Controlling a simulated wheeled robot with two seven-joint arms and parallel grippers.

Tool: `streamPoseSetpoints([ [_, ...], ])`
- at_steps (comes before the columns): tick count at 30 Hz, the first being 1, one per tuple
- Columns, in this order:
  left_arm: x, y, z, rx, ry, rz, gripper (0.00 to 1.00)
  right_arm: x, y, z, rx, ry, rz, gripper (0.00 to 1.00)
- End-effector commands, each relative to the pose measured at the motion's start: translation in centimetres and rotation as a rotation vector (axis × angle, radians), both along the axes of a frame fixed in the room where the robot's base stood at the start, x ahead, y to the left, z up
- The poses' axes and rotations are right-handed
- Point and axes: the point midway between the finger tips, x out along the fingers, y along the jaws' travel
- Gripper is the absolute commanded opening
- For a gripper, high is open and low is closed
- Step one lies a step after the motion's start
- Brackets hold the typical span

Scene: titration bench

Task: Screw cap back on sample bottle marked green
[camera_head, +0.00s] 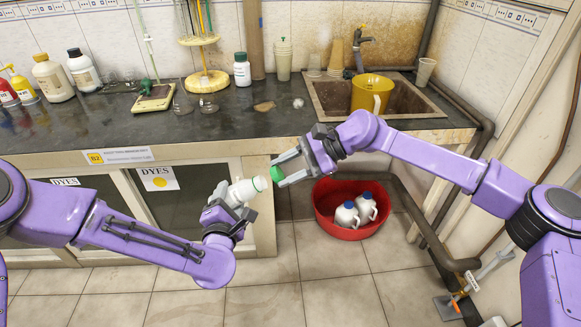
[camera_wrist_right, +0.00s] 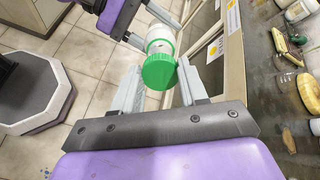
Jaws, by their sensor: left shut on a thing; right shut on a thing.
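The sample bottle (camera_head: 242,190) is white with a green band near its mouth. My left gripper (camera_head: 230,203) is shut on its body and holds it tilted in front of the bench, mouth toward the right. The green cap (camera_head: 277,174) is between the fingers of my right gripper (camera_head: 284,172), which is shut on it. The cap is just right of the bottle mouth with a small gap in the head view. In the right wrist view the green cap (camera_wrist_right: 159,72) hides the mouth, and the white bottle (camera_wrist_right: 161,38) is behind it, roughly in line.
The dark bench top (camera_head: 130,122) lies behind both grippers. It carries a white bottle with a green cap (camera_head: 242,70), several other bottles and a sink (camera_head: 330,97) with a yellow jug (camera_head: 371,93). A red basin (camera_head: 350,228) with two white jugs stands on the floor.

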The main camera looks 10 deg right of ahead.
Motion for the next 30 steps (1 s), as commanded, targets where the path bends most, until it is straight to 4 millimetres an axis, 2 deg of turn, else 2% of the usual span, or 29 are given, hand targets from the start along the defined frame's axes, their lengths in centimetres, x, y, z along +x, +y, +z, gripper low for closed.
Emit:
streamPoseSetpoints([
  [30,0.00,-0.01,0.03,0.000,0.000,0.000,0.17,-0.04,0.93,-0.37,0.000,-0.001,0.000,0.07],
])
